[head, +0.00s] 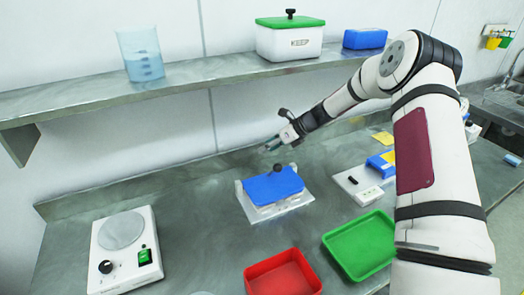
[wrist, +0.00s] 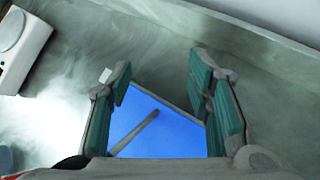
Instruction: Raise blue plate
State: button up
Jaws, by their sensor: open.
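The blue plate (head: 272,186) lies as a lid on a pale, partly clear box (head: 277,207) on the metal bench. A dark round knob (head: 277,169) stands up from the plate. In the wrist view the blue plate (wrist: 165,125) shows between and beyond the fingers, with a grey stem across it. My gripper (head: 268,147) is above and behind the plate in the head view, apart from it. In the wrist view my gripper (wrist: 160,85) has its two teal-padded fingers wide apart with nothing between the tips. The plate's near part is hidden by the gripper body.
A white hotplate (head: 124,250) stands at left. A red tray (head: 283,274) and a green tray (head: 360,245) lie in front. A white device (head: 358,186) is at right. A shelf (head: 200,93) with a beaker (head: 140,55) and green-lidded box (head: 289,40) hangs above.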

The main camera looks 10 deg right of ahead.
jog(key=v, duration=0.8)
jog(key=shift+d+r, duration=0.15)
jog(key=shift+s, duration=0.15)
